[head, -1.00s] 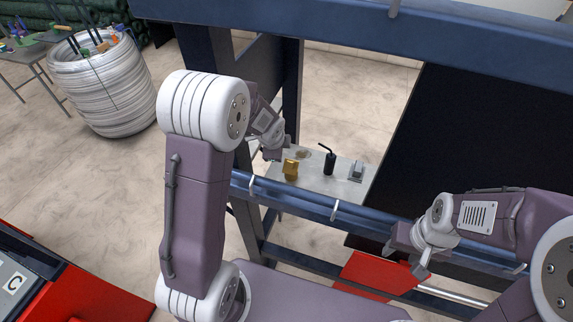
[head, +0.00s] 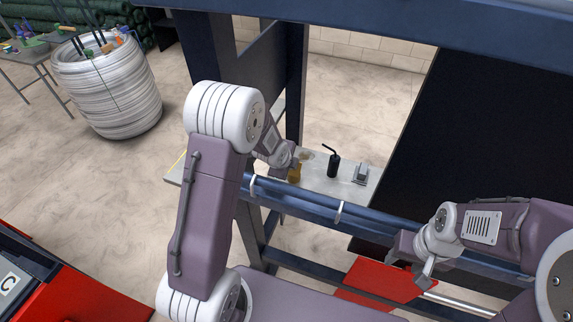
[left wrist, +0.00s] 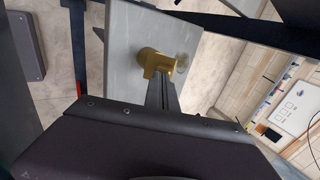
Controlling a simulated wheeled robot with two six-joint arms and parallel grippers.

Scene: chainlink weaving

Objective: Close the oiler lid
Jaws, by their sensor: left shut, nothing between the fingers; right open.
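A small brass-coloured piece (head: 295,173), which looks like the oiler, stands on a grey shelf plate (head: 347,188), partly hidden by my left gripper (head: 291,160) in the head view. In the left wrist view this brass piece (left wrist: 155,62) has a round body and a block-like part, with a round, see-through disc (left wrist: 181,66) beside it. I cannot tell which part is the lid. My left gripper's dark fingers (left wrist: 161,92) are shut and empty, with their tips right at the brass piece; contact is unclear. My right gripper (head: 413,266) is open and empty, away from the plate.
A black can with a bent spout (head: 333,166) and a small grey item (head: 360,174) stand to the right on the plate. A blue rail (head: 310,202) crosses in front, and a blue post (head: 293,80) rises behind. A dark panel (head: 470,130) fills the right side.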

